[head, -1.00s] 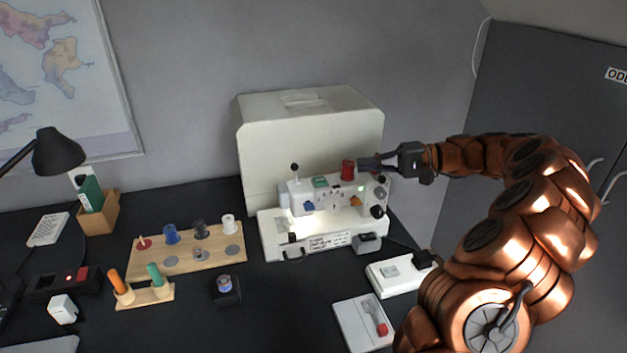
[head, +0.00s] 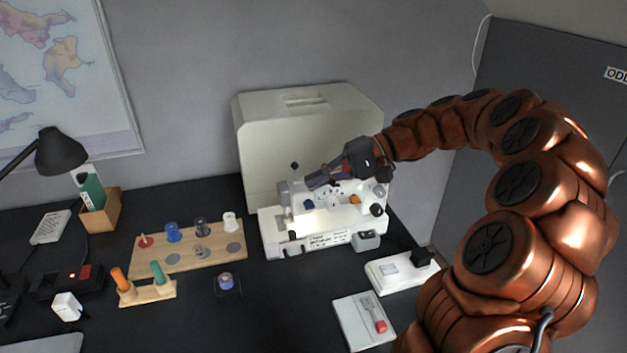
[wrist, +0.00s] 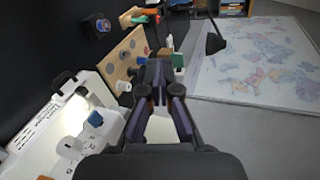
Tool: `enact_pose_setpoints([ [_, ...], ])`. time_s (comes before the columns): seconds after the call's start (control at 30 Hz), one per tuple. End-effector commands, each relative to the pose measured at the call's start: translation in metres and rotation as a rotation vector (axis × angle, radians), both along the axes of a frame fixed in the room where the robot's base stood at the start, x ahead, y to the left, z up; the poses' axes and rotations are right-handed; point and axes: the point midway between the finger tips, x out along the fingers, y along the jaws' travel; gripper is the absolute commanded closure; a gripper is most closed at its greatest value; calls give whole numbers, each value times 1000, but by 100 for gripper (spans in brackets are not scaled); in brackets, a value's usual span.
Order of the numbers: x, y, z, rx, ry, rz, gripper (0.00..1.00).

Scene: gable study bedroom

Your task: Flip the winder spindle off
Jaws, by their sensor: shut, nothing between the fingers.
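The white sewing machine (head: 275,238) stands on the desk, with its lamp lit. It also shows in the wrist view (wrist: 40,128), at lower left. On its front are a blue knob (head: 308,204), an orange part (head: 355,199) and dark dials at the right end. A black-tipped post (head: 294,166) rises at its top left. I cannot tell which part is the winder spindle. My gripper (head: 314,182) is shut and empty, over the machine's top, pointing left. It hides the red spool and green patch there. Its fingers also show in the wrist view (wrist: 160,80).
A cream machine cover (head: 305,115) stands close behind. A wooden spool board (head: 150,262) lies to the left. A white pedal-like box (head: 395,272) and a tray with a red-ended tool (head: 355,325) lie to the right. A desk lamp (head: 60,150) is at far left.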

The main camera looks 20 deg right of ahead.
Motion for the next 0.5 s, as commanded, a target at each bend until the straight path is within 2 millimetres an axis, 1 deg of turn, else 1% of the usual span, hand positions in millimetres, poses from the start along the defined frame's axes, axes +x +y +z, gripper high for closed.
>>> enact_pose_setpoints([
  [0.1, -5, 8, 0, -17, 7, 16, 100],
  [0.2, -7, 11, 0, -26, 10, 22, 100],
  [0.5, -8, 12, 0, -29, 11, 24, 100],
])
